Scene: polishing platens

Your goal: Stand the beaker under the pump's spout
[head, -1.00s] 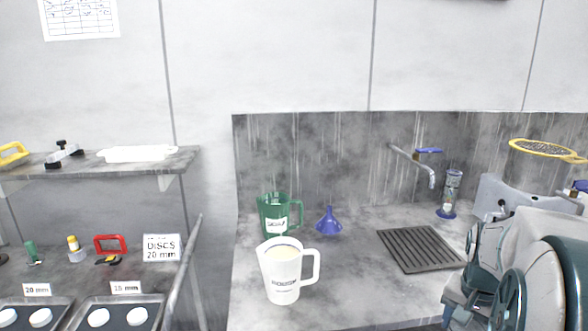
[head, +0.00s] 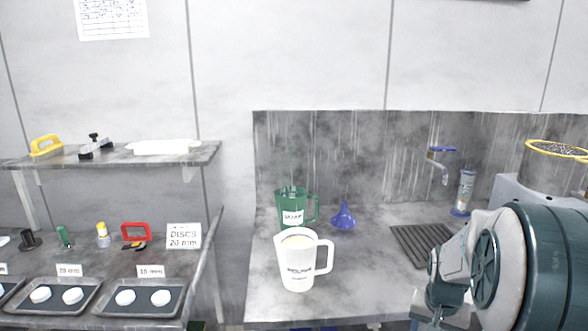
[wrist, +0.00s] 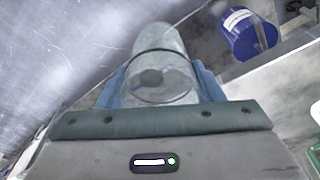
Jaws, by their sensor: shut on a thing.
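In the wrist view my gripper (wrist: 160,70) is shut on a clear glass cylinder, which I take to be the beaker (wrist: 160,42). Its round end faces the camera, between the two blue fingers. What stands beyond it is hidden by the glass. In the head view my arm fills the lower right, and the gripper and beaker cannot be made out there. I cannot pick out a pump or its spout for certain in either view.
A white jug (head: 297,262), a green jug (head: 291,207) and a blue funnel (head: 343,217) stand on the counter. A tap (head: 444,172) overhangs near a dark drain grid (head: 415,243), partly behind my arm. A blue labelled container (wrist: 247,36) shows in the wrist view.

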